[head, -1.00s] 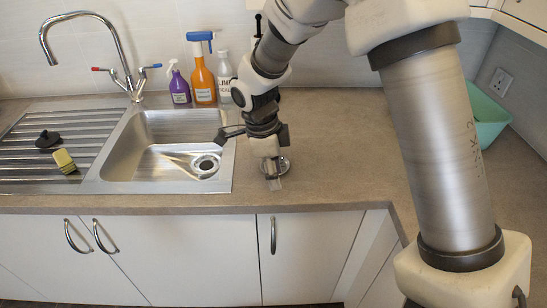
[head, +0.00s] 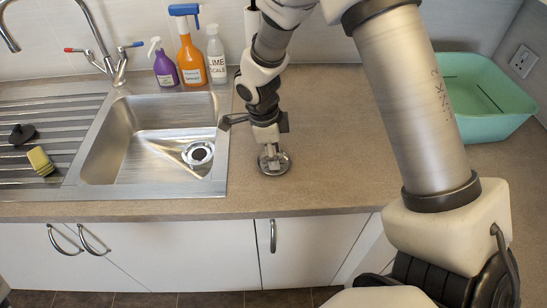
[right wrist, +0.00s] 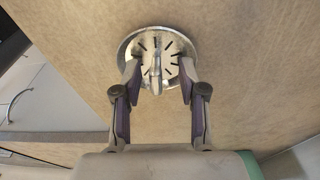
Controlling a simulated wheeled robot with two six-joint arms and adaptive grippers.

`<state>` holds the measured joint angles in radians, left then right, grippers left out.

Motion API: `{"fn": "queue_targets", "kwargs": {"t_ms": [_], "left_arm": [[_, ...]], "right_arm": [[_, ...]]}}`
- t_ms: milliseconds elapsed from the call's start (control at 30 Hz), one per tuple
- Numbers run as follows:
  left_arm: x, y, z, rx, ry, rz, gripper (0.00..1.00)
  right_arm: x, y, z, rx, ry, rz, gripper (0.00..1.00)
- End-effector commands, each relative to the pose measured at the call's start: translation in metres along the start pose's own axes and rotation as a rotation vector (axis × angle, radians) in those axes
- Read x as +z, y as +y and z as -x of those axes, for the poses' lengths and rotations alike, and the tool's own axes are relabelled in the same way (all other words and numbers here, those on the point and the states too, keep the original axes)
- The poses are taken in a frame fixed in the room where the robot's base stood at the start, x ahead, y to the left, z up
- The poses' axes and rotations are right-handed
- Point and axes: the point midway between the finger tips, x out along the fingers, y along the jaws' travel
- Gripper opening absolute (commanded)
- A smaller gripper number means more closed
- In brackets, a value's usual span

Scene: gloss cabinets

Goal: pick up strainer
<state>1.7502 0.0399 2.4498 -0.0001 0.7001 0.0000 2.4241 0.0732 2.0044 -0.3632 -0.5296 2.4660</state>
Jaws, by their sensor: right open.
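The strainer (head: 283,167) is a small round metal disc lying on the brown worktop just right of the sink. In the right wrist view the strainer (right wrist: 140,47) shows dark radial slots and an upright knob in its middle. My right gripper (head: 270,150) points down over it. In the right wrist view the open fingers of my right gripper (right wrist: 159,80) stand on either side of the knob, with gaps between. Whether the fingertips touch the disc cannot be told. My left gripper is not in view.
The steel sink (head: 120,160) is on the left, with a tap (head: 110,65) behind it. Spray bottles (head: 190,60) stand behind the sink. A green tub (head: 485,95) is at the back right. A yellow sponge (head: 40,161) lies on the drainer.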

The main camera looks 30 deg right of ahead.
Motion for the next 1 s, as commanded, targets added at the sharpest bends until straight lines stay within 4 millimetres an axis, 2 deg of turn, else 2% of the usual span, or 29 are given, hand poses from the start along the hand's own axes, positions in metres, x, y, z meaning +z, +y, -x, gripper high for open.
{"fn": "queue_targets", "kwargs": {"t_ms": [133, 233, 267, 733, 1000], "left_arm": [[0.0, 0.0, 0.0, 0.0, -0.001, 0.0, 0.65], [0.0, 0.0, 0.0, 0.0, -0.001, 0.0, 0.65], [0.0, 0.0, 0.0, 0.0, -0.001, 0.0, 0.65], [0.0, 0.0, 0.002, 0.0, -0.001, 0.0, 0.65], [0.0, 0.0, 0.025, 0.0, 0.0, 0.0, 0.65]], "right_arm": [[0.0, 0.0, 0.0, -0.001, 0.0, 0.0, 0.42], [0.0, 0.0, 0.0, -0.001, 0.0, 0.0, 0.06], [0.0, 0.0, 0.0, -0.001, 0.0, 0.0, 0.0], [0.0, 0.0, 0.003, -0.001, 0.0, 0.001, 0.0], [0.005, -0.003, 0.029, -0.004, 0.001, 0.015, 0.0]]}}
